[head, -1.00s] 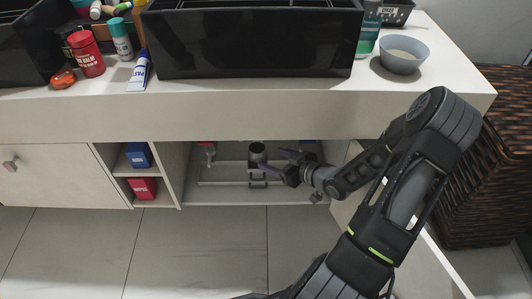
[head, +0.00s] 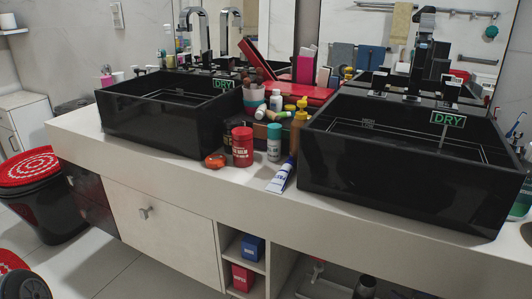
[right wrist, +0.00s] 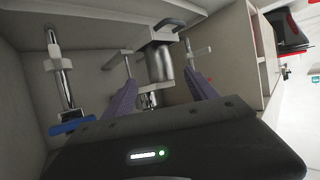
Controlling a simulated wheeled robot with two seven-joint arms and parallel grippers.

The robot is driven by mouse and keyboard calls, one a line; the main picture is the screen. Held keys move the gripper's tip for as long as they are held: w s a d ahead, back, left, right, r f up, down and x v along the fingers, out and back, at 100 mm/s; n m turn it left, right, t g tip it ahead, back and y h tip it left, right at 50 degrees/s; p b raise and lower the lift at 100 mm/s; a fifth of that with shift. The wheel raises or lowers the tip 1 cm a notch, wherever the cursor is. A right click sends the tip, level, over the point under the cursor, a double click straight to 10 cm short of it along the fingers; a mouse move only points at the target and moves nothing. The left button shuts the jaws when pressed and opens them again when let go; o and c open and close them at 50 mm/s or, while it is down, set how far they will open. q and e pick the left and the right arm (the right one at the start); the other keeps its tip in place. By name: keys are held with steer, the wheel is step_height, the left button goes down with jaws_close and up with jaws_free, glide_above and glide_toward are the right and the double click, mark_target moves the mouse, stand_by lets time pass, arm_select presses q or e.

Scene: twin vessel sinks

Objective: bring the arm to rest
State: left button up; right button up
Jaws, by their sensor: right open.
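My right gripper (right wrist: 163,84) shows only in the right wrist view. Its two purple-grey fingers are apart, with nothing seen held between them. It is inside the open cabinet under the counter. A metal drain cylinder (right wrist: 160,62) stands beyond the fingers; I cannot tell how far. A pipe with a blue handle (right wrist: 72,126) is left of the fingers. In the head view my right arm is out of the picture, and my left gripper is in neither view.
Cabinet walls (right wrist: 232,40) stand close around the right gripper. The counter (head: 190,165) carries two black sinks (head: 400,180), a red jar (head: 242,147) and several bottles. Blue (head: 252,249) and red (head: 242,277) boxes sit in the shelf. A black bin (head: 50,210) stands at left.

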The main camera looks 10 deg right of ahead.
step_height(320, 180, down, 4)
steer(key=s+d+m+g+h, duration=0.2)
steer(key=s+m, duration=0.1)
steer(key=m, duration=0.1)
steer(key=s+a+f+m+g+y, duration=0.1)
steer(key=s+a+f+m+g, duration=0.25)
steer(key=a+f, duration=0.65)
steer(key=s+a+f+n+g+y, duration=0.1)
steer(key=s+a+n+g+y, duration=0.3)
steer(key=a, duration=0.9)
steer(key=s+a+f+g+h, duration=0.1)
steer(key=s+a+f+g, duration=0.15)
steer(key=s+a, duration=0.7)
arm_select(q)
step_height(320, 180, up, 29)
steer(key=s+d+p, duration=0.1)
steer(key=p, duration=2.7)
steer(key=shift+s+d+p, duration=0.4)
arm_select(e)
steer(key=a+r, duration=0.2)
steer(key=r, duration=1.2)
steer(key=w+a+r, duration=0.1)
steer(key=a+r, duration=0.2)
steer(key=r, duration=1.2)
steer(key=shift+w+r, duration=0.2)
steer(key=shift+r, duration=0.1)
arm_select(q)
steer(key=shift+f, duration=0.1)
arm_select(e)
steer(key=shift+d, duration=0.1)
